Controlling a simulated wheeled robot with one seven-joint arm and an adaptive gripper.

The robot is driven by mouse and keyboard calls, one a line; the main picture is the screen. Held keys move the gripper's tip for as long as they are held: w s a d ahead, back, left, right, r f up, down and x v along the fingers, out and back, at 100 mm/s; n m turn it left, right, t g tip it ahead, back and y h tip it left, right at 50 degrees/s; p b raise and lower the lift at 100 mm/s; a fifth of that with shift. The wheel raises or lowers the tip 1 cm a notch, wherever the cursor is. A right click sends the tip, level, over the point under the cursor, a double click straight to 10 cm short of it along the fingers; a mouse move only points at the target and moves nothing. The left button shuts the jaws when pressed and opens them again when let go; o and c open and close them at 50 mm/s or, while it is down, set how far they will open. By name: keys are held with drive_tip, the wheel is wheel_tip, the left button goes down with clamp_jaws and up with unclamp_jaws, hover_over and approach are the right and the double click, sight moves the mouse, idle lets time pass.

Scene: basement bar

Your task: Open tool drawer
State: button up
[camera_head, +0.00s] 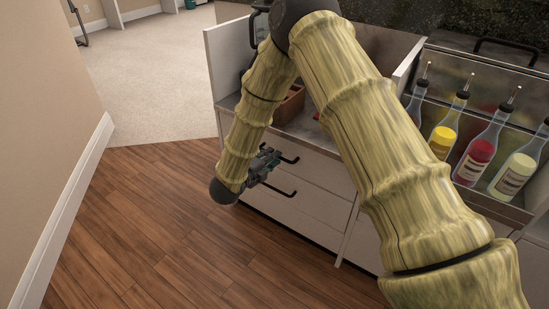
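A white cabinet has stacked drawers with black bar handles. An upper drawer front (318,166) has its handle (288,158) just right of my gripper. A lower drawer front (310,207) has its handle (279,189) just below and right of my gripper. The drawer fronts look flush with the cabinet. Which one is the tool drawer I cannot tell. My gripper (266,163) is small in the view, close to the handles. Whether it touches a handle and how its fingers stand are unclear. My arm hides part of the cabinet.
Glass bottles with yellow, red and white labels (479,153) stand in a rack at the right. A brown wooden box (291,104) sits on the counter. Bare wood floor (150,215) lies left of the cabinet, bounded by a wall (40,130).

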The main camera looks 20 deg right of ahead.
drive_tip(key=shift+x, duration=1.2)
clamp_jaws()
